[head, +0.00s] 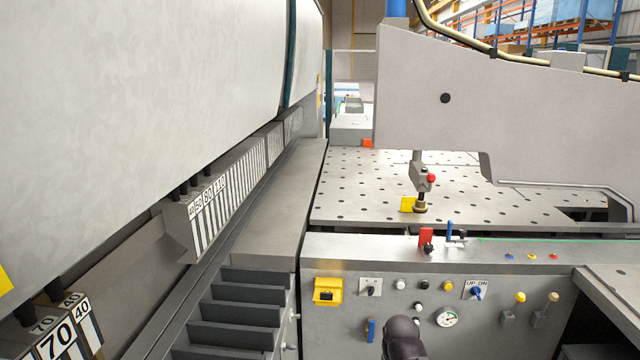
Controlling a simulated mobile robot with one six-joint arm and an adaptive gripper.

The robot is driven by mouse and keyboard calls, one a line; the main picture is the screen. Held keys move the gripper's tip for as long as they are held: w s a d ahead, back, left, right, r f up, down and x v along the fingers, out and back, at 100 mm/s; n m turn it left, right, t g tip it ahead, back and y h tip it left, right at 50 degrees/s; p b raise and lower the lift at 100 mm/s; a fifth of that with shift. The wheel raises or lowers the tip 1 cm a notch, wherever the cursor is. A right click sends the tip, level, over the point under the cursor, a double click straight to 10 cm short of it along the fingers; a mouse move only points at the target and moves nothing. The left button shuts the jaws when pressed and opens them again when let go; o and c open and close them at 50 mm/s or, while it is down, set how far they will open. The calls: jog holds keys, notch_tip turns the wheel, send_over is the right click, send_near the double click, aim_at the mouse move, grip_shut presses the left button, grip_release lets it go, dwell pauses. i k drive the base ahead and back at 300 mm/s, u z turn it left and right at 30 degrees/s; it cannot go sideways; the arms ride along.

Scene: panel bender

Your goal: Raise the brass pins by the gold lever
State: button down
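Two small toggle levers stand on the right of the grey control panel (350,325) in the head view. The right one has a dull gold knob (553,297), and the left one has a brighter yellow knob (520,297). Both point upward. I cannot make out any brass pins for certain. A dark rounded end (403,338), apparently my gripper, rises from the bottom edge in front of the panel, left of both levers and apart from them. Its fingers cannot be made out, and it hides part of the panel.
The panel also has a blue UP/DN selector (477,292), a round gauge (447,319), a yellow-framed switch (328,291) and a blue handle (370,330).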

aim_at(553, 297)
jog(key=z, duration=1.1)
jog(key=k, duration=0.65)
jog(key=u, duration=0.15)
jog(key=i, duration=1.65)
jog(key=z, duration=0.2)
